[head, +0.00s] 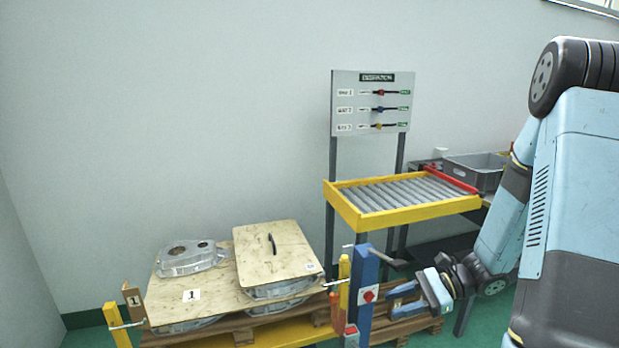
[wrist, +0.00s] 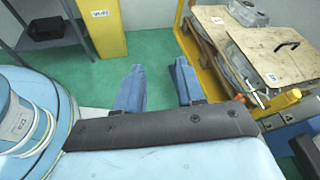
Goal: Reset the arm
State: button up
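My gripper (head: 394,301) is at the lower right of centre in the head view, beside a blue post (head: 362,285) with a red button. My arm comes down to it from the right edge. In the wrist view my gripper (wrist: 158,72) shows two blue fingers standing apart. Only green floor shows between them, so it is open and empty. In the head view the fingers overlap the pallet's right end behind them; I cannot tell the distance.
Aluminium castings (head: 190,258) and plywood sheets (head: 275,252) are stacked on a pallet at the left. A yellow-framed roller table (head: 400,213) stands behind, under a board with three rows (head: 372,102). A grey crate (head: 473,172) is at right. A yellow post (wrist: 97,30) shows in the wrist view.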

jog(key=s+d+r+n+t+h, duration=0.1)
jog(key=s+r+n+h, duration=0.3)
jog(key=r, duration=0.4)
jog(key=s+r+n+t+h, duration=0.3)
jog(key=s+r+n+h, duration=0.2)
jog(key=r, duration=0.4)
jog(key=s+d+r+n+t+h, duration=0.1)
jog(key=s+r+n+h, duration=0.3)
jog(key=r, duration=0.5)
jog(key=shift+s+d+n+t+h, duration=0.35)
jog(key=shift+n+t+h, duration=0.15)
jog(key=shift+n, duration=0.2)
jog(key=shift+a, duration=0.1)
dwell(2.2)
